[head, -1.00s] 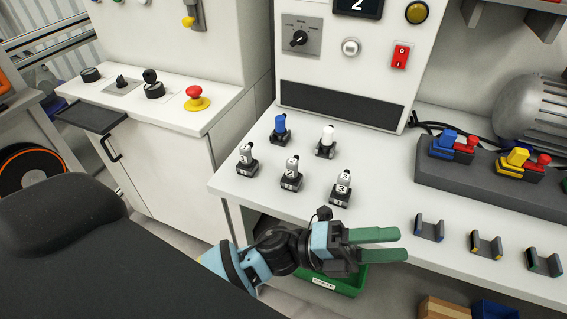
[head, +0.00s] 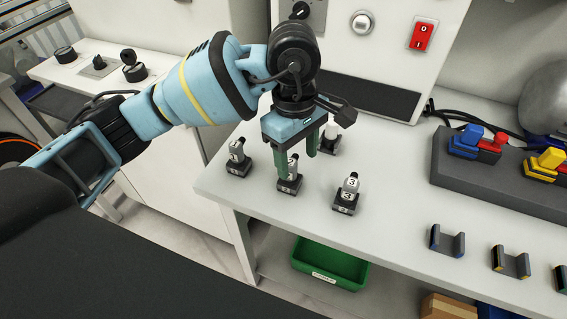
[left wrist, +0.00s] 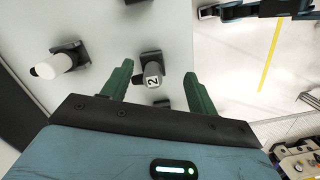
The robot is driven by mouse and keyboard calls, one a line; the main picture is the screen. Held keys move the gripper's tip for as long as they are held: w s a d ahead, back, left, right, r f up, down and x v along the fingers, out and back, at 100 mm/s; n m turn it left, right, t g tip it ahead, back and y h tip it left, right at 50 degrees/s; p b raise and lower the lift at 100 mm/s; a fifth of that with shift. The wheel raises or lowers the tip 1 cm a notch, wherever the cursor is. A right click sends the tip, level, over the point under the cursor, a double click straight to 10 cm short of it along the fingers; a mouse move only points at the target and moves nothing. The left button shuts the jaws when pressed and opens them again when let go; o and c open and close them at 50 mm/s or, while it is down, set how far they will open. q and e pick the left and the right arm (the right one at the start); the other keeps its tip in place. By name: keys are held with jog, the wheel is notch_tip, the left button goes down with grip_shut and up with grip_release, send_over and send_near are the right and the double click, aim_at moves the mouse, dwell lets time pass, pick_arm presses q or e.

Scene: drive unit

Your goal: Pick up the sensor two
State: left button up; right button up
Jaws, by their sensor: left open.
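Sensor two (head: 292,173), a grey cylinder with a white "2" label, stands upright in its dark holder (head: 289,187) on the white bench. My left gripper (head: 297,167) points down at it with green fingers open. In the head view one finger partly covers the sensor. In the left wrist view sensor two (left wrist: 152,73) shows between the spread fingertips (left wrist: 157,78), and no grip on it is visible.
Sensor one (head: 237,151) stands to the left, sensor three (head: 350,186) to the right, and a white-topped sensor (head: 331,136) just behind the gripper. Empty U-shaped brackets (head: 447,240) stand on the bench at right. A green bin (head: 330,265) sits below the bench.

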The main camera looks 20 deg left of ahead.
pick_arm(q)
jog(key=shift+w+a+r+t+y, duration=0.15)
jog(key=shift+w+a+r+y, duration=0.15)
jog(key=shift+a, duration=0.25)
jog(key=shift+w+a+r+t+y, duration=0.2)
jog(key=shift+w+a+r, duration=0.2)
jog(key=shift+a, duration=0.15)
jog(key=shift+s+f, duration=0.1)
jog(key=shift+f, duration=1.1)
jog(key=shift+f+p, duration=0.3)
jog(key=shift+f, duration=2.45)
jog(key=c, duration=1.3)
